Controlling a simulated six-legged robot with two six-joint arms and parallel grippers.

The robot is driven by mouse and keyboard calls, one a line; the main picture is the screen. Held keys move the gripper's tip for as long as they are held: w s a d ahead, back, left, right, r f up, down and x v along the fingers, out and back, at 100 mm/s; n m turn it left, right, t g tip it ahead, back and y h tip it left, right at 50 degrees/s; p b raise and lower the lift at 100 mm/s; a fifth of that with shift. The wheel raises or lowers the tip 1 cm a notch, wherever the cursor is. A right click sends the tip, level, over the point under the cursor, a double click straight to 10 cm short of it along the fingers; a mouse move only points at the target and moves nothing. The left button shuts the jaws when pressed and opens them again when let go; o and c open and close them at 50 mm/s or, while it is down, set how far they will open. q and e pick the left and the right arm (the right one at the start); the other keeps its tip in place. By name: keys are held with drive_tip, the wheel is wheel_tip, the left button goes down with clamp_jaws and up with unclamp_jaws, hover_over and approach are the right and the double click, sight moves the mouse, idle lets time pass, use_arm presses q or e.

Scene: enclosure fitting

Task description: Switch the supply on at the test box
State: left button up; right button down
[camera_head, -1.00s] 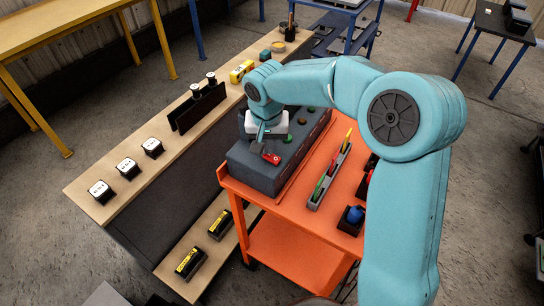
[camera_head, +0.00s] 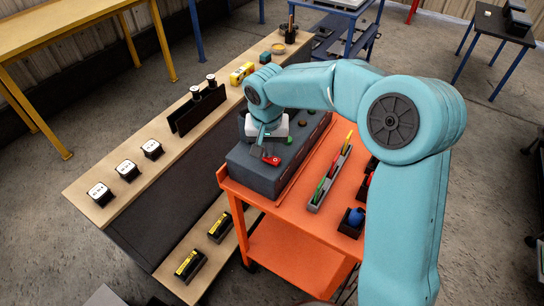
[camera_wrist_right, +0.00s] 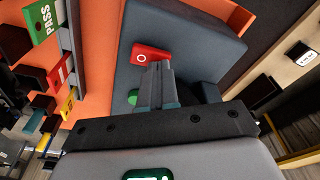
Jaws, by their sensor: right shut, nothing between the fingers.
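The test box (camera_head: 250,172) is a dark grey box on an orange cart, and it also shows in the right wrist view (camera_wrist_right: 210,35). On its top near the front end is a red switch handle (camera_head: 271,160) with a white ring mark, seen close in the right wrist view (camera_wrist_right: 150,54). Green round parts sit behind it on the box top. My right gripper (camera_head: 264,146) is over the box, fingers shut and empty. In the right wrist view the fingertips (camera_wrist_right: 158,68) are right at the red handle; I cannot tell whether they touch it. My left gripper is not in view.
The orange cart (camera_head: 285,203) also carries a grey rack (camera_head: 328,182) of coloured tags and several dark holders. A long wooden bench (camera_head: 85,187) stands at the left with white-topped blocks, a black stand and yellow items.

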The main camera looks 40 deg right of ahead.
wheel_tip(320, 180, up, 6)
drive_tip(key=p, duration=0.4)
drive_tip(key=shift+r, duration=0.2)
drive_tip(key=shift+s, duration=0.1)
idle(0.3)
